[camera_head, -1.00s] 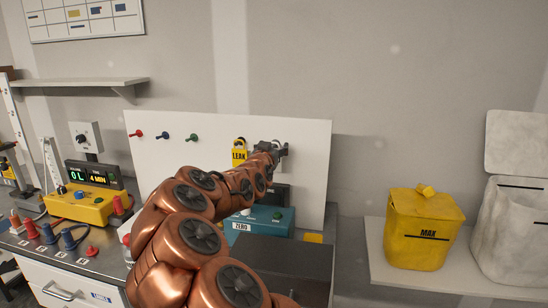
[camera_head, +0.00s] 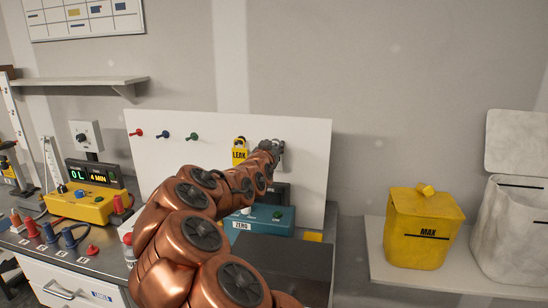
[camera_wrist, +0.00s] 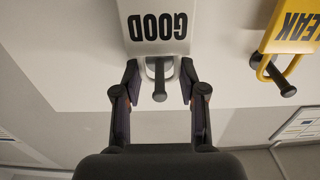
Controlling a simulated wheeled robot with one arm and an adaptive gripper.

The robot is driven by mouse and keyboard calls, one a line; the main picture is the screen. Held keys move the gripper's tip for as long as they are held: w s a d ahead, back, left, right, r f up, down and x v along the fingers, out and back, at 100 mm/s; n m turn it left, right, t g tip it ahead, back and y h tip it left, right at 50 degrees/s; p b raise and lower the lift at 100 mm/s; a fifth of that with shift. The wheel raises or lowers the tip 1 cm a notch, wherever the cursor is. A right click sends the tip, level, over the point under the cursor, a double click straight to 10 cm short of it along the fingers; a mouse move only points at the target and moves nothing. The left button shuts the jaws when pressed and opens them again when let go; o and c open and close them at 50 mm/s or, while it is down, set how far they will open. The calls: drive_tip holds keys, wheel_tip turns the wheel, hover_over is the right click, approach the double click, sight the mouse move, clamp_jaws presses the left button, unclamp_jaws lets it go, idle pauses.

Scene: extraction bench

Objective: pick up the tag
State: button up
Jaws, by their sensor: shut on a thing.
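A white tag marked GOOD (camera_wrist: 158,30) shows at the top of the wrist view, upside down in the picture, its loop around a dark peg (camera_wrist: 159,82). My gripper (camera_wrist: 160,74) is shut on this tag, with one finger on each side of its loop end. In the head view my gripper (camera_head: 272,149) is at the white board and mostly hides that tag. A yellow tag marked LEAK (camera_head: 239,156) hangs just left of it; the wrist view also shows this yellow tag (camera_wrist: 290,32) on its own peg.
A teal ZERO box (camera_head: 268,220) stands below my arm. A yellow MAX bin (camera_head: 425,225) is on a shelf at right.

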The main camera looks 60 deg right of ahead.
drive_tip(key=shift+r, duration=0.1)
drive_tip(key=shift+r+b, duration=0.55)
drive_tip(key=shift+r, duration=0.1)
drive_tip(key=shift+b+v, duration=0.3)
drive_tip(key=shift+v, duration=0.65)
drive_tip(key=b+v, duration=0.5)
drive_tip(key=v, duration=1.1)
drive_tip(key=shift+b, duration=0.3)
